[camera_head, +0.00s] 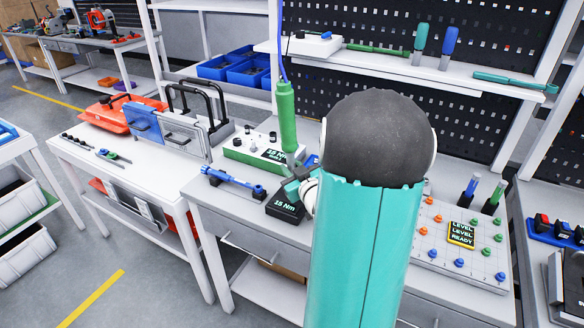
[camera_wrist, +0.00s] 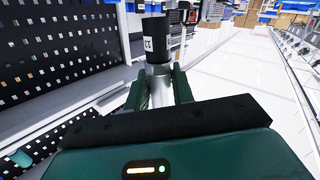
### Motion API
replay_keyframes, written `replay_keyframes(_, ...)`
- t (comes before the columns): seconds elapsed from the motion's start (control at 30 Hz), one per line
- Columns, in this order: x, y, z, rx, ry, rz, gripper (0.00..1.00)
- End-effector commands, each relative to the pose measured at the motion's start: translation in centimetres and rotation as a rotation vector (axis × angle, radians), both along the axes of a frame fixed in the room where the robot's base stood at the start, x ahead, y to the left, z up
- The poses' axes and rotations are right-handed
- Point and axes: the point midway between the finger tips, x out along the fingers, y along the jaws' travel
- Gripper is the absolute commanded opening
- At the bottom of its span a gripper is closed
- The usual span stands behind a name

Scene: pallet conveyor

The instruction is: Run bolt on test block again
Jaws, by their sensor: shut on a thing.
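My gripper (camera_wrist: 161,88) is shut on a silver shaft-like piece with a black cylinder (camera_wrist: 154,40) at its end; the cylinder has a small white label. I cannot tell which part of the tool or block this is. In the head view my gripper (camera_head: 299,180) is beside a dark block (camera_head: 287,207) marked "15 Nm", and my arm hides much of it. A green driver (camera_head: 286,113) hangs upright on a blue cord just above the gripper. The bolt cannot be made out.
A white-green unit (camera_head: 245,152) with a "15 Nm" display stands behind the block. A blue tool (camera_head: 232,182) lies left of it. A panel (camera_head: 425,248) of coloured knobs reads "LEVEL LEVEL READY" on the right. A pegboard (camera_head: 460,115) and shelf (camera_head: 385,66) stand behind.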

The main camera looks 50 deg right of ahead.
Motion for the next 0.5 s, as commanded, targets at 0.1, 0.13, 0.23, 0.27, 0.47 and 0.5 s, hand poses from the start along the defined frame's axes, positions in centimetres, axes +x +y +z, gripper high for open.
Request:
replay_keyframes(0.1,0.0,0.0,-0.4,0.000,0.003,0.002,0.00)
replay_keyframes(0.13,0.0,0.0,-0.5,0.000,0.003,0.002,0.00)
replay_keyframes(0.23,0.0,0.0,-0.7,0.000,0.002,0.002,0.00)
replay_keyframes(0.27,0.0,0.0,-0.8,0.000,0.002,0.002,0.00)
replay_keyframes(0.47,0.0,0.0,-1.3,0.001,0.002,0.001,0.00)
replay_keyframes(0.5,0.0,0.0,-1.4,0.001,0.002,0.001,0.00)
